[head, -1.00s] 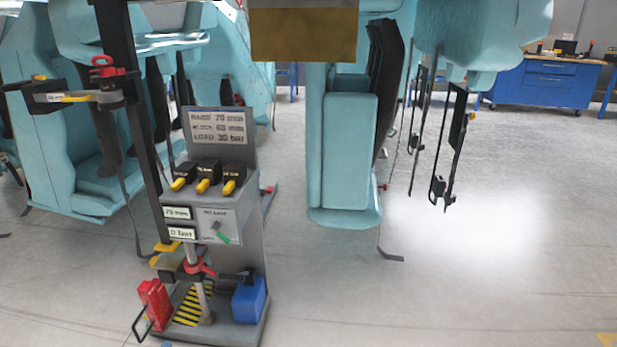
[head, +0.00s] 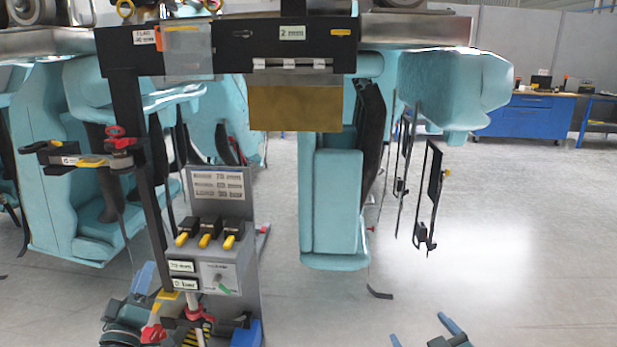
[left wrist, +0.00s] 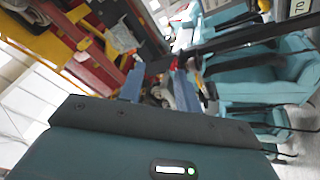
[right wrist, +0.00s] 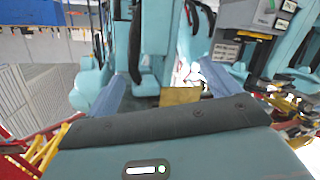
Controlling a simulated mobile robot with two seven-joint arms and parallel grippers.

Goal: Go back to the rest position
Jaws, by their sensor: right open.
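My left gripper (head: 129,291) is low at the left in the head view, in front of the grey stand's base. Its two blue fingers stand apart, also in the left wrist view (left wrist: 158,88), and I see nothing held between them. My right gripper (head: 422,332) is at the bottom edge, right of centre, over bare floor. Its fingers are wide apart and empty in the right wrist view (right wrist: 160,90).
The grey stand (head: 247,255) with yellow-tipped levers is close on the left. Teal seats (head: 338,200) hang from the train above. A black post (head: 130,110) stands at the left. Floor at right is clear; a blue workbench (head: 525,118) is far back.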

